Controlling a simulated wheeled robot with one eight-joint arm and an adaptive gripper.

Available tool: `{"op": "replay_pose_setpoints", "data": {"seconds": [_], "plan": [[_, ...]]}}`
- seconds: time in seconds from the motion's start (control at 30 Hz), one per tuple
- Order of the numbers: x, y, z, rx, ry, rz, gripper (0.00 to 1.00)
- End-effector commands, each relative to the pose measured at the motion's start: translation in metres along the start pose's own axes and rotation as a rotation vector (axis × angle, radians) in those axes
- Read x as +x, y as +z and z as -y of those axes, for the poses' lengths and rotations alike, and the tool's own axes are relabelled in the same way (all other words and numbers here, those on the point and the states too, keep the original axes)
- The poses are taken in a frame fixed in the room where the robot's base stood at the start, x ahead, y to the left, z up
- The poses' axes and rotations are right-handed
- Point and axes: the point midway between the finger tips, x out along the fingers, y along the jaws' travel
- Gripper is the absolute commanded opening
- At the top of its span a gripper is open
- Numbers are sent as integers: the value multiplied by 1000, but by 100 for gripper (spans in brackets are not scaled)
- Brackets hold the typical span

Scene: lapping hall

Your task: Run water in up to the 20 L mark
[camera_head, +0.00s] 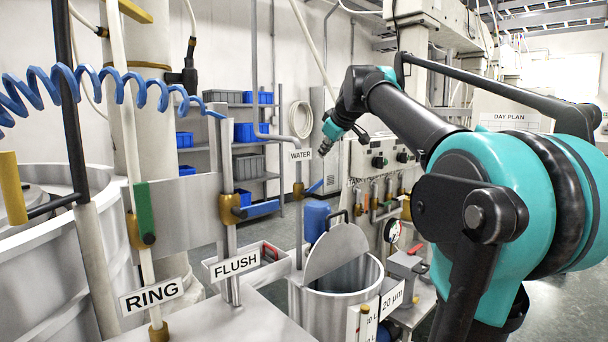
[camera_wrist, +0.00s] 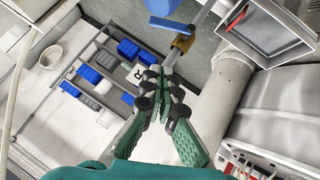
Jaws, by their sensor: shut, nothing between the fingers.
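My gripper (camera_head: 333,132) is raised to the right of the WATER sign (camera_head: 301,155), shut and empty. In the wrist view its green fingers (camera_wrist: 160,78) meet at the tips. Below the sign is a brass valve (camera_head: 298,189) with a blue lever (camera_head: 315,186) sticking out crosswise to its pipe. A brass valve (camera_wrist: 182,42) and blue lever (camera_wrist: 172,25) show just beyond my fingertips in the wrist view, with no clear contact. The steel drum (camera_head: 318,306) stands below, its half lid (camera_head: 336,252) on top. Its level scale (camera_head: 361,325) is cut off; the 20 L mark and any water are hidden.
A RING valve with a green lever (camera_head: 143,207) and a FLUSH valve with a blue lever (camera_head: 262,208) stand to the left. A control panel (camera_head: 379,160) stands behind the drum. Shelves with blue bins (camera_head: 245,132) are at the back.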

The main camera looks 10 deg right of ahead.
Motion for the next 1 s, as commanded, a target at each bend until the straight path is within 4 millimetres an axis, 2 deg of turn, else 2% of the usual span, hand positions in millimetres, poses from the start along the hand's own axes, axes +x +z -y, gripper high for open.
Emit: {"op": "replay_pose_setpoints", "data": {"seconds": [0.17,0.6,0.8,1.0], "plan": [[17,0,0,0,1,1,0],[101,0,0,-1,-1,0,0],[119,20,0,1,1,1,0],[126,28,0,0,0,0,0]]}}
